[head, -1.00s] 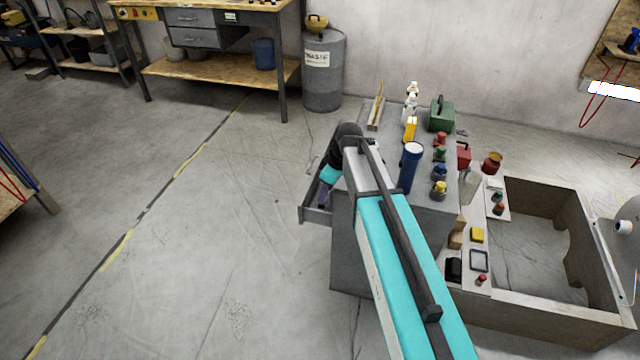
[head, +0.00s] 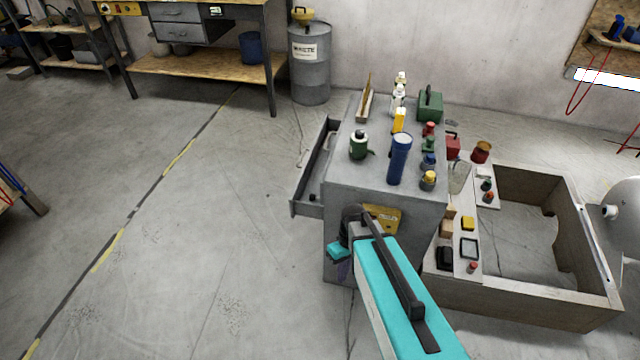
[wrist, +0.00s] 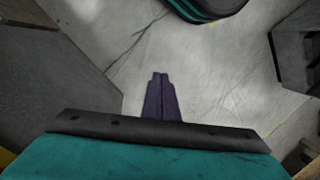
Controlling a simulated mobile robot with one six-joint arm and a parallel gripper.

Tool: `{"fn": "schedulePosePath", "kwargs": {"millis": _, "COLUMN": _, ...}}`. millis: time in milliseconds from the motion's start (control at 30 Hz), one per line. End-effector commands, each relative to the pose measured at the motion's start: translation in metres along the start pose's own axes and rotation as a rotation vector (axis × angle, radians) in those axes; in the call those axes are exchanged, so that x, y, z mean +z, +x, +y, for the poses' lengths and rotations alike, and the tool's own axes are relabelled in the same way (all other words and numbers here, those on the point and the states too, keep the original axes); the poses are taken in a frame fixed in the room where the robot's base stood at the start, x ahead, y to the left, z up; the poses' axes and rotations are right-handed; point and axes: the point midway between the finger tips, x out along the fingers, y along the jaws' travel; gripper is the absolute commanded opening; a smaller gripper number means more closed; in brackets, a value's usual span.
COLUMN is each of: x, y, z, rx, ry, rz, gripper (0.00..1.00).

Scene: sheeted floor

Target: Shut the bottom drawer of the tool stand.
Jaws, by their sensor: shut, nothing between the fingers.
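The grey tool stand (head: 350,235) stands in the middle of the head view. One drawer (head: 308,209) sticks out from its left side, open; I cannot tell from here which level it is. My gripper (head: 343,272) is low beside the near face of the stand, below and to the right of the drawer's near corner, and apart from the drawer. Its purple fingers also show in the wrist view (wrist: 160,80), together with nothing between them, over bare floor. My arm hides part of the stand's near face.
A green mug (head: 359,145), a blue cylinder (head: 399,160) and several bottles stand on the stand's top. A wooden frame (head: 530,308) lies close on the right. A waste drum (head: 310,70) and workbench (head: 205,66) are behind. The floor left of the drawer is clear.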

Motion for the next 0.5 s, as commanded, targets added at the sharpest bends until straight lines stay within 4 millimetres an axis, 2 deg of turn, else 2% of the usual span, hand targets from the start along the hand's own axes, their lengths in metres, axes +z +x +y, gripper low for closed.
{"fn": "schedulePosePath", "kwargs": {"millis": 33, "x": 0.018, "y": 0.014, "z": -0.002, "rx": -0.002, "ry": 0.036, "rz": -0.023, "gripper": 0.00}}
{"fn": "schedulePosePath", "kwargs": {"millis": 200, "x": 0.064, "y": 0.052, "z": -0.006, "rx": 0.002, "ry": 0.160, "rz": -0.088, "gripper": 0.00}}
{"fn": "schedulePosePath", "kwargs": {"millis": 500, "x": 0.138, "y": 0.105, "z": -0.017, "rx": 0.020, "ry": 0.341, "rz": -0.186, "gripper": 0.00}}
